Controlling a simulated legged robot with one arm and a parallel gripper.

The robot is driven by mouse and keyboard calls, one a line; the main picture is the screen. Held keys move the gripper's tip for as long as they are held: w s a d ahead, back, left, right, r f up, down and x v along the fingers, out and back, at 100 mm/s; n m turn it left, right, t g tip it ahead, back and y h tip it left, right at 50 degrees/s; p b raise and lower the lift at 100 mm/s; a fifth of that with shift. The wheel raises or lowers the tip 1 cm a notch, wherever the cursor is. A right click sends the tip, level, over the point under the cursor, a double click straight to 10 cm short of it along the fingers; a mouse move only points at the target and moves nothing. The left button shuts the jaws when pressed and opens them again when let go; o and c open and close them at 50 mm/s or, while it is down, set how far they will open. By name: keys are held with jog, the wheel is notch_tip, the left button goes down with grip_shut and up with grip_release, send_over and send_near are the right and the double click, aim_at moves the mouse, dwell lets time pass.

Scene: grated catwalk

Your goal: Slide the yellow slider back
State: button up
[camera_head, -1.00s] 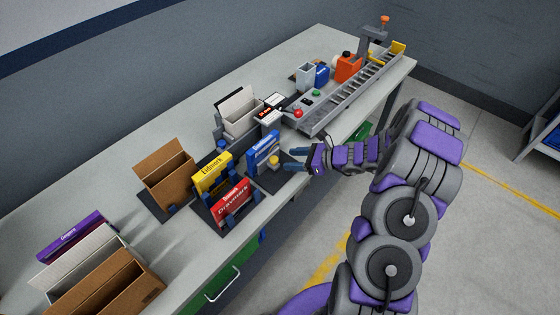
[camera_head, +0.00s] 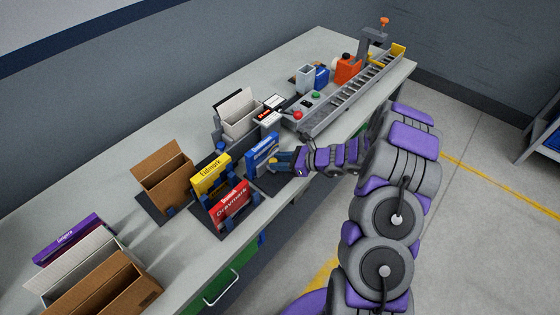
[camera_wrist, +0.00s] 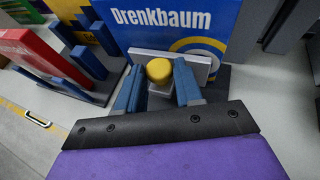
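The yellow slider knob (camera_wrist: 159,70) sits on a light grey block in front of a blue box marked Drenkbaum (camera_wrist: 175,22). In the wrist view my gripper (camera_wrist: 160,84) has its two blue fingers apart, one on each side of the knob. A narrow gap seems to show beside the knob; firm contact cannot be made out. In the head view my gripper (camera_head: 281,161) is at the front of the blue box (camera_head: 262,150), partly hiding the knob.
A yellow box (camera_head: 211,177) and a red box (camera_head: 231,205) stand in holders to the left. A brown carton (camera_head: 163,176) is behind them. A grey conveyor (camera_head: 350,95) runs along the right of the workbench (camera_head: 120,150).

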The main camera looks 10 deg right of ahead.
jog(key=c, duration=0.5)
jog(key=shift+s+d+r+p, duration=0.1)
jog(key=shift+s+d+p, duration=0.35)
jog(key=shift+s, duration=0.2)
jog(key=shift+s+d, duration=0.15)
jog(key=shift+s, duration=0.05)
jog(key=shift+f, duration=0.2)
jog(key=o, duration=1)
jog(key=shift+s+d, duration=0.1)
jog(key=shift+d, duration=0.1)
jog(key=shift+r, duration=0.1)
jog(key=p+v, duration=0.3)
jog(key=v, duration=1.4)
jog(key=shift+d, duration=0.15)
